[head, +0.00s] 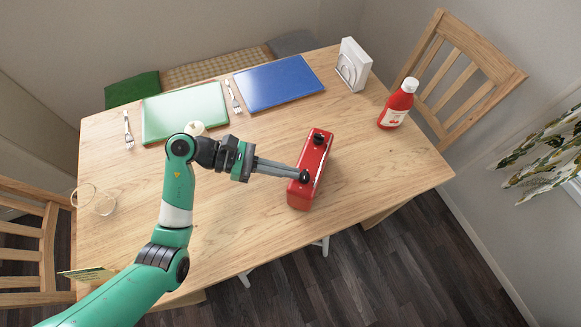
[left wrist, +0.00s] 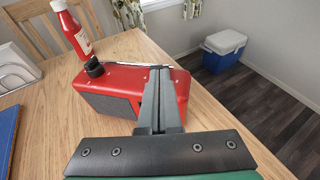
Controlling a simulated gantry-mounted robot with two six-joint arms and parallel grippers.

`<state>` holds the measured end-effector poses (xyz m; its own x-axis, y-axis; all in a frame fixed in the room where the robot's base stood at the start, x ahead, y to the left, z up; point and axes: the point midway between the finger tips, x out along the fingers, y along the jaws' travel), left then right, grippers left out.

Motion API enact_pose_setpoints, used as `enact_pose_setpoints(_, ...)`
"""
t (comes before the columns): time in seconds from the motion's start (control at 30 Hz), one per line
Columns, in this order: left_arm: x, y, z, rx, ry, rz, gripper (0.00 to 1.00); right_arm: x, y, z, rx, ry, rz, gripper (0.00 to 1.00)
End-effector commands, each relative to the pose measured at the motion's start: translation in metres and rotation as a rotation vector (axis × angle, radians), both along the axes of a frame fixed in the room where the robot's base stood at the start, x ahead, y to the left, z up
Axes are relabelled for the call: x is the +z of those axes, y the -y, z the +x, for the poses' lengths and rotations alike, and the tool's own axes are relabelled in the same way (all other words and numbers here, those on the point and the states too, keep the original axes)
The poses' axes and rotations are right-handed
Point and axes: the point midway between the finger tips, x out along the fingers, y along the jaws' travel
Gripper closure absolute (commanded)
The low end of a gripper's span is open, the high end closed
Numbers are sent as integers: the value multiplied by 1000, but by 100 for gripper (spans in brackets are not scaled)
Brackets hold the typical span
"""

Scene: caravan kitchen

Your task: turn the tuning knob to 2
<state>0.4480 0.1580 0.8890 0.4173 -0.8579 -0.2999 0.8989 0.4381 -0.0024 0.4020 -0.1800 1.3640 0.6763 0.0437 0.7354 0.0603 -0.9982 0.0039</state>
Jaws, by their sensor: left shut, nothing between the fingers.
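A red radio (head: 305,190) stands on the wooden table in the head view, with a black knob (head: 318,139) at its far end and another black knob (head: 304,177) near its close end. I cannot read any scale or tell which knob is the tuning one. My left gripper (head: 298,174) is shut and empty, its fingertips at the near knob; I cannot tell if they touch it. In the left wrist view the red radio (left wrist: 125,78) shows its dark grille and the far knob (left wrist: 94,67). The gripper's fingers (left wrist: 160,95) hide the near knob there. My right gripper is not seen.
A ketchup bottle (head: 397,104) and a napkin holder (head: 353,65) stand right of and behind the radio. A blue board (head: 278,82), a green board (head: 185,112) and forks lie at the back. A glass (head: 104,204) is at the left. The table right of the radio is clear.

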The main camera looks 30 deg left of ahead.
Motion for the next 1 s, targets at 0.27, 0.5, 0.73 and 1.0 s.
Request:
enact_pose_setpoints(0.27,15,-57,-21,0,5,2,100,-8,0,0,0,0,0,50)
enact_pose_setpoints(0.5,28,-95,-37,-2,4,2,100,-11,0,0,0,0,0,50)
enact_pose_setpoints(0.73,32,-101,-40,-6,3,1,100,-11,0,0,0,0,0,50)
enact_pose_setpoints(1.0,31,-101,-40,39,-126,-58,100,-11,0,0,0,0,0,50)
